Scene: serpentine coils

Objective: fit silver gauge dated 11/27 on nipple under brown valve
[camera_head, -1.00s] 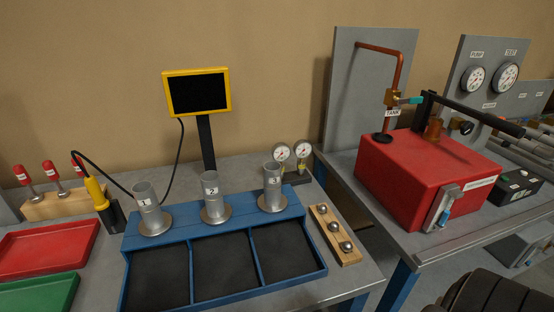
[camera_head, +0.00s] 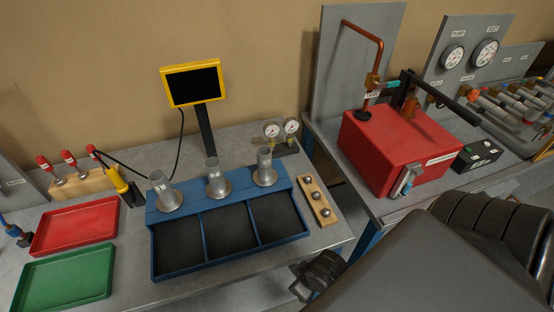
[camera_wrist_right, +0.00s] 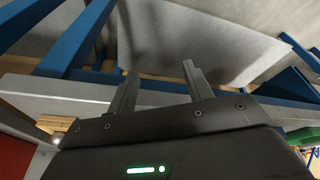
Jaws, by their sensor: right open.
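Two small round gauges with white dials, a left one (camera_head: 271,130) and a right one (camera_head: 291,127), stand at the back right of the left bench in the head view. Their dates are too small to read, so I cannot tell which is dated 11/27. Several pipes with coloured valve handles (camera_head: 508,104) lie at the far right; I cannot make out a brown valve or its nipple. My right gripper (camera_wrist_right: 160,66) is open and empty in the right wrist view, with bench undersides and blue legs beyond it. My left gripper is not in view.
A blue three-bay tray (camera_head: 230,270) with three metal cups, and a wooden ball rack (camera_head: 318,203), stand on the left bench. A red tank (camera_head: 395,152) stands on the right bench, with a gap between the benches. My dark arm covers the lower right.

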